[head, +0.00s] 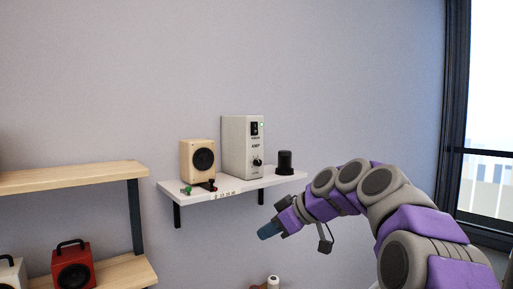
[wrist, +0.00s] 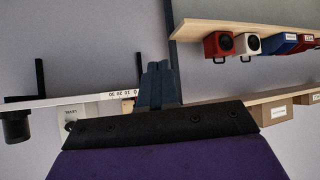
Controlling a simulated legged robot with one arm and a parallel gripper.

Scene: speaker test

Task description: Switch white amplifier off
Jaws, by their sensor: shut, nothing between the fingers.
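The white amplifier (head: 235,150) stands upright on a white wall shelf (head: 240,187) in the head view. Its front bears a black rocker switch (head: 254,128) near the top, the label AMP, and a round black knob (head: 257,163) low down. I cannot tell the switch's position. My gripper (head: 268,231) is shut and empty, in front of and below the shelf, apart from the amplifier. In the wrist view, my gripper (wrist: 159,72) shows shut fingers. The amplifier's lower front (wrist: 74,111) shows upside down there, and its switch is hidden.
A wooden speaker (head: 198,158) stands left of the amplifier, with small green and red items before it. A black cylinder (head: 285,162) stands to its right. Wooden shelves (head: 75,178) at left hold a red speaker (head: 73,266). A window is at right.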

